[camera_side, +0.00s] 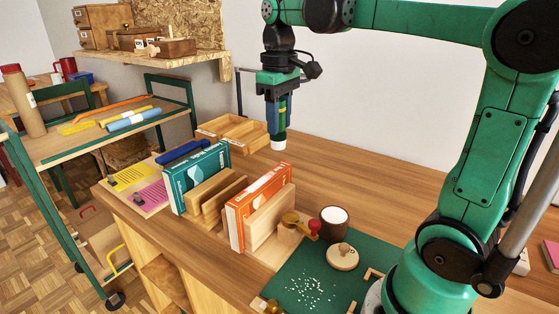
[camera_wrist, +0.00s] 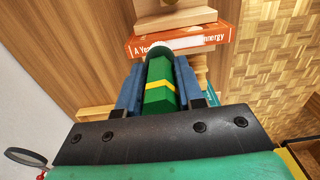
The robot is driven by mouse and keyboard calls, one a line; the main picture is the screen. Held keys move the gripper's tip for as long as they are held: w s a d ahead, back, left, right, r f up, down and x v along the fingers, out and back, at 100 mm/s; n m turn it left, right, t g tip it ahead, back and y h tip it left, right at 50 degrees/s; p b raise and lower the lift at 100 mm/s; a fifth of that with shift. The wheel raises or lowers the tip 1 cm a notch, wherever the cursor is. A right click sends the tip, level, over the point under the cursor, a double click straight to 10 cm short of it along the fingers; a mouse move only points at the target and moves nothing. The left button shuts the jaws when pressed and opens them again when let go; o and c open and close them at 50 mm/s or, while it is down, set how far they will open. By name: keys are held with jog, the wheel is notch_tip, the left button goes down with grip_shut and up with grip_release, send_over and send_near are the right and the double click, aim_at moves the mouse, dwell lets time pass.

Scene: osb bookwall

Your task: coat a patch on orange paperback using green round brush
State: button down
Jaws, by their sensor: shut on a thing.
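My gripper (camera_side: 279,113) is shut on the green round brush (camera_wrist: 160,98), which has a yellow band. In the side view the brush points down, with its pale tip (camera_side: 278,143) in the air above the table. The orange paperback (camera_side: 262,198) stands upright in a wooden holder, below and slightly left of the brush; they are apart. In the wrist view its lettered orange spine (camera_wrist: 180,42) lies beyond the brush tip. My gripper's blue fingers flank the brush there.
A teal book (camera_side: 196,178) stands left of the paperback, with wooden dividers (camera_side: 216,196) between. A dark cup with white contents (camera_side: 334,217) and a round wooden piece (camera_side: 342,257) are near the green mat (camera_side: 375,255). A wooden tray (camera_side: 233,131) lies behind. The table's right rear is clear.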

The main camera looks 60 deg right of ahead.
aim_at(272, 147)
notch_tip(272, 147, down, 6)
jog(key=shift+f, duration=0.25)
jog(key=shift+w+r, duration=0.15)
jog(key=shift+w, duration=0.6)
jog(key=shift+w+f, duration=0.2)
jog(key=shift+w, duration=0.4)
jog(key=shift+w+f, duration=0.15)
jog(key=shift+w, duration=0.4)
jog(key=shift+s+r, duration=0.1)
jog(key=shift+s, duration=1.9)
jog(key=shift+w+r, duration=0.1)
jog(key=shift+r, duration=3.85)
jog(key=shift+f, duration=0.1)
